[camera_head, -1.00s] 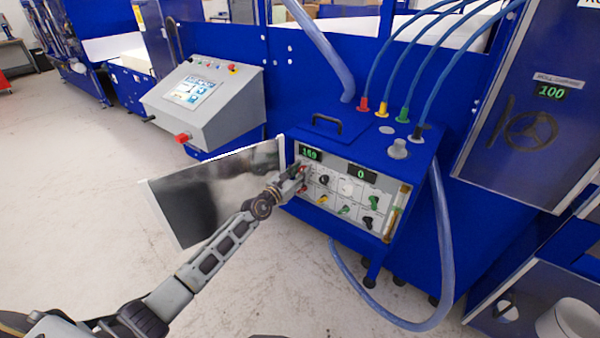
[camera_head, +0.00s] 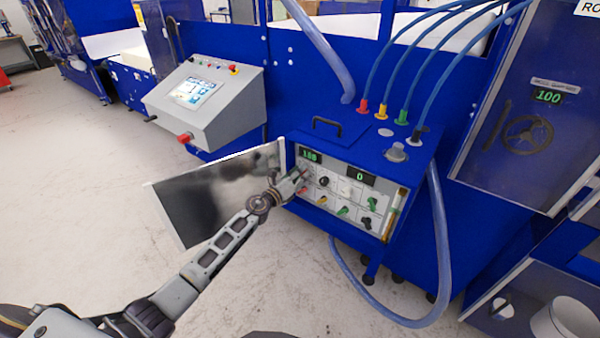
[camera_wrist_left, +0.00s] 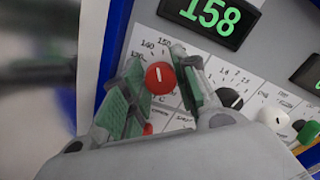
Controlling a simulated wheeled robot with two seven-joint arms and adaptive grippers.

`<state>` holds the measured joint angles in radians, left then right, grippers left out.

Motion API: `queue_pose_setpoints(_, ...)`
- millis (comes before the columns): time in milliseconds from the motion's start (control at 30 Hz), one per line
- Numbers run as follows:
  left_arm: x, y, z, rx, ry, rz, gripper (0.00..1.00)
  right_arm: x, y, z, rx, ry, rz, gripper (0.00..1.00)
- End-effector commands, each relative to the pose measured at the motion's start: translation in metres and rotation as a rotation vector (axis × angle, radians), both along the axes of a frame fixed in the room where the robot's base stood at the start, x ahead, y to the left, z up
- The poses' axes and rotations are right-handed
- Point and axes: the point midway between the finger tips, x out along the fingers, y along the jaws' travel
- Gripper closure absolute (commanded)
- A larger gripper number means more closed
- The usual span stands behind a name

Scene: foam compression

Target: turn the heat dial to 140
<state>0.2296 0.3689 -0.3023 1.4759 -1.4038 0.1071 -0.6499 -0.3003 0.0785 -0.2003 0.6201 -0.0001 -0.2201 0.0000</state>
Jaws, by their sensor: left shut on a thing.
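The heat dial is a red round knob (camera_wrist_left: 160,79) with a white pointer line, on the light control panel. Scale marks 140 and 150 are printed above it in the left wrist view. The green readout (camera_wrist_left: 212,17) above the dial shows 158; in the head view this readout (camera_head: 311,154) is too small to read surely. My left gripper (camera_head: 300,174) is at the panel's upper left, largely covering the dial there. Its green-padded fingers (camera_wrist_left: 160,80) are shut on the red knob, one on each side. My right gripper is not in view.
Other knobs sit close by, including a black one (camera_head: 323,181) and a green one (camera_wrist_left: 307,132). A second readout (camera_head: 360,177) shows 0. An open metal door (camera_head: 215,195) stands left of the panel, beside my left arm. A clear hose (camera_head: 441,240) hangs at the right.

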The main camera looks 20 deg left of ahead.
Motion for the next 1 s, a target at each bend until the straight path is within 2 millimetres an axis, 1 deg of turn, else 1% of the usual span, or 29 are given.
queue_pose_setpoints(200,0.0004,0.0007,0.0009,-0.126,0.046,0.001,0.94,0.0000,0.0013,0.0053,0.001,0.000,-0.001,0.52)
queue_pose_setpoints(400,0.0004,0.0011,0.0001,-0.191,0.069,0.001,0.94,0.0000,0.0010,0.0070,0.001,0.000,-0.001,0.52)
queue_pose_setpoints(900,0.0005,0.0012,-0.0004,-0.212,0.077,0.001,0.94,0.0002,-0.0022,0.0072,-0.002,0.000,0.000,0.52)
queue_pose_setpoints(933,0.0005,0.0013,-0.0003,-0.212,0.077,0.001,0.67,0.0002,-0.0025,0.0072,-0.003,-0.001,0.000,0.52)
queue_pose_setpoints(1000,0.0005,0.0012,-0.0004,-0.212,0.077,0.001,0.58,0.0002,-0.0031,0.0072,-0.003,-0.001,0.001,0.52)
